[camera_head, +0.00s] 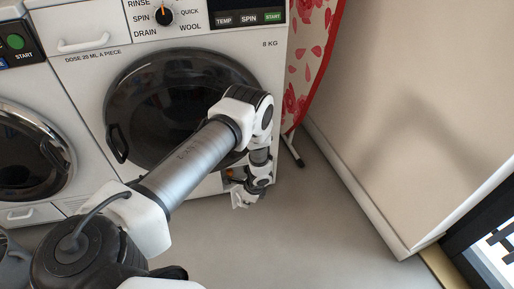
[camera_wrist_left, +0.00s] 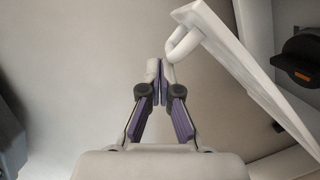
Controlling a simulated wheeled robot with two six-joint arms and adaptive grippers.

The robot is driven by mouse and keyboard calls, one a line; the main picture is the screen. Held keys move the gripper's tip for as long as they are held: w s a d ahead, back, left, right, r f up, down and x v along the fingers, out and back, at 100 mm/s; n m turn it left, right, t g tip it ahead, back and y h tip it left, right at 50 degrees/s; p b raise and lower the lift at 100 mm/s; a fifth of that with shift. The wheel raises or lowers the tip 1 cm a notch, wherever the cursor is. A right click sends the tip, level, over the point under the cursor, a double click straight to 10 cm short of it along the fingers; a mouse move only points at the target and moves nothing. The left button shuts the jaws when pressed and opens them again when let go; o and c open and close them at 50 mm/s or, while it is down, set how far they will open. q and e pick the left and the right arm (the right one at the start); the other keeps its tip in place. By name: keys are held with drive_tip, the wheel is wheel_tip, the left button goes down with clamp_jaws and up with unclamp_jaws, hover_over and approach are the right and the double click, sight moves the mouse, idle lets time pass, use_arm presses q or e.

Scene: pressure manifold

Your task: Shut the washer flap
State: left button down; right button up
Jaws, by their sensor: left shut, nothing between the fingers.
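The washer flap (camera_wrist_left: 248,75) is a white panel with a loop handle (camera_wrist_left: 183,44). In the left wrist view it stands open, swung away from the washer front, and slants from upper middle to lower right. My left gripper (camera_wrist_left: 158,70) is shut and empty, its purple-padded fingers together. Its tips are just left of the flap's handle; I cannot tell whether they touch it. In the head view my left arm reaches down to the washer's lower right corner and largely hides the flap and the gripper. My right gripper is not in view.
A dark knob with an orange mark (camera_wrist_left: 302,75) shows in the recess behind the flap. The washer (camera_head: 90,75) has its round door (camera_head: 150,95) shut. Another machine (camera_head: 22,90) stands at left. A red-patterned ironing board (camera_head: 312,60) stands at right. The floor (camera_head: 310,235) ahead is clear.

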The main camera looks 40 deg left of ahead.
sight(238, 195)
use_arm(q)
drive_tip(key=shift+w+a+b, duration=0.15)
drive_tip(key=shift+a+b, duration=0.15)
drive_tip(key=shift+a, duration=1.9)
